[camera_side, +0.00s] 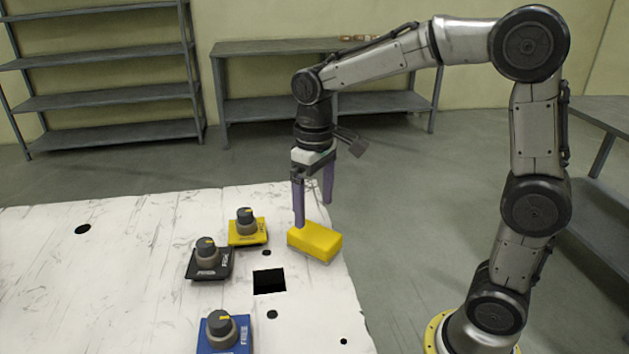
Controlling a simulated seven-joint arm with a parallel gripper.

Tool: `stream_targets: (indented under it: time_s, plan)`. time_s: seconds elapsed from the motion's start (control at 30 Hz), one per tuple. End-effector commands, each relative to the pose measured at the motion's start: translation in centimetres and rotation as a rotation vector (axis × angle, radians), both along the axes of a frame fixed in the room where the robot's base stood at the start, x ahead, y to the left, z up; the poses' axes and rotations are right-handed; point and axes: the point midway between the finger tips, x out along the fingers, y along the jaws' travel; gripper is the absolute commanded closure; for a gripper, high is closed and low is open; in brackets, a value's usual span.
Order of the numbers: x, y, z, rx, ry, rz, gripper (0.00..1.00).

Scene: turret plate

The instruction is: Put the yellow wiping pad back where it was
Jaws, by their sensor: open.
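The yellow wiping pad (316,242) is a plain yellow block near the right edge of the white table. It appears to lie on the table top, though its right end is close to the edge. My gripper (314,212) points down just above and behind the pad, with its two purple fingers apart. The left finger's tip overlaps the pad's upper left side in the picture; I cannot tell whether it touches. Nothing is between the fingers.
The white table (120,270) carries knobs on a yellow base (247,230), a black base (208,262) and a blue base (224,336), left of the pad. A square black opening (269,281) and several small round holes are in the top. The table's left part is clear.

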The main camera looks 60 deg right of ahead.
Motion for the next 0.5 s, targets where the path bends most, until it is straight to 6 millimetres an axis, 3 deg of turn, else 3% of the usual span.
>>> stream_targets:
  time_s: [0.2, 0.4, 0.5]
  plan:
    - [0.1, 0.0, 3.8, 0.000, -0.002, 0.000, 0.00]
    - [-0.2, 0.0, 5.4, 0.000, -0.004, 0.000, 0.00]
    - [-1.4, -0.1, 5.9, 0.000, -0.031, 0.000, 0.00]
